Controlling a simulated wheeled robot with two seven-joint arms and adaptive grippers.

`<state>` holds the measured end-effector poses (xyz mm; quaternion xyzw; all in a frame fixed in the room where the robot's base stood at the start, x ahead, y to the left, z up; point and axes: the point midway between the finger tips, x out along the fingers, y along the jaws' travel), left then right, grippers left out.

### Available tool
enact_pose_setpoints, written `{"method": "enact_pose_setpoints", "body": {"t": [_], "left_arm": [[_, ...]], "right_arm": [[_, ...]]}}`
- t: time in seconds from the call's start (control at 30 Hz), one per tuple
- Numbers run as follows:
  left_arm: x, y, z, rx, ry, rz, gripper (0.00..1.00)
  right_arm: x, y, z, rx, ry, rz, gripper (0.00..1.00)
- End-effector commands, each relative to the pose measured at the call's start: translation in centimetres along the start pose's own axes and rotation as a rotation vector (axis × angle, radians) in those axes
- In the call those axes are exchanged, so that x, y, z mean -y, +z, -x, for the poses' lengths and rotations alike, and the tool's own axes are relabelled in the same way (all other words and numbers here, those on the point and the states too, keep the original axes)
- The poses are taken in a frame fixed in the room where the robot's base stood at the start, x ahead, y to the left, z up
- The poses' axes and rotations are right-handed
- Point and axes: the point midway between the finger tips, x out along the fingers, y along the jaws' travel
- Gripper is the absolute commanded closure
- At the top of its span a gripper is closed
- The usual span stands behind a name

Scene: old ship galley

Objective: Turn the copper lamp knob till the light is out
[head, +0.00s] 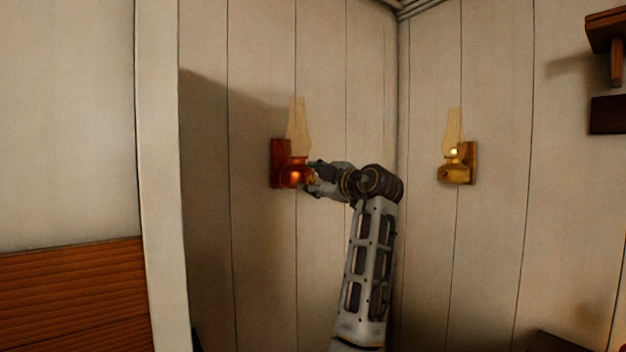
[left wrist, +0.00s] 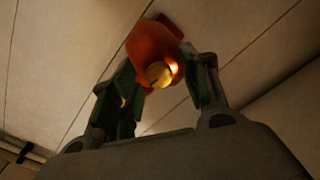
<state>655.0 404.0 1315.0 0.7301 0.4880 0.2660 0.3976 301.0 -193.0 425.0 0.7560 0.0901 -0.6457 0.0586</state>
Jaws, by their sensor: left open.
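The copper lamp (head: 290,174) hangs on the wall left of the corner, with a pale glass chimney above its shiny reddish body. I see no distinct bright flame in its chimney. My left gripper (head: 314,177) is at the lamp's right side, and its tips partly hide that side. In the left wrist view, the copper body (left wrist: 152,43) is just beyond the fingers. Its round brass-coloured knob (left wrist: 159,74) lies between the two open fingers of the gripper (left wrist: 160,84). I cannot tell whether either finger touches the knob. My right gripper is not in view.
A second, brass lamp (head: 455,172) hangs on the wall right of the corner, with a bright spot at its burner. A wooden shelf (head: 606,30) is at the upper right. A slatted wooden panel (head: 70,295) is at the lower left. The wall between the lamps is bare.

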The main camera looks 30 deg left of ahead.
Motion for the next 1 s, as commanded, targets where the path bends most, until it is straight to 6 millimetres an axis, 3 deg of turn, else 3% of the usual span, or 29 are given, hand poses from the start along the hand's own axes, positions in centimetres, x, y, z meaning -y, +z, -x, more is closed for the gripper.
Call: {"method": "enact_pose_setpoints", "body": {"t": [0.27,0.7,1.0], "left_arm": [[0.0,0.1,2.3,0.001,0.001,0.000,0.54],[0.0,0.1,8.7,0.002,0.001,0.000,0.54],[0.0,0.0,11.4,0.000,0.001,0.000,0.54]], "right_arm": [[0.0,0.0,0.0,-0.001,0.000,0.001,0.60],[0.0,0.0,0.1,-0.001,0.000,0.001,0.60],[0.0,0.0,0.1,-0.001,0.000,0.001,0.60]]}}
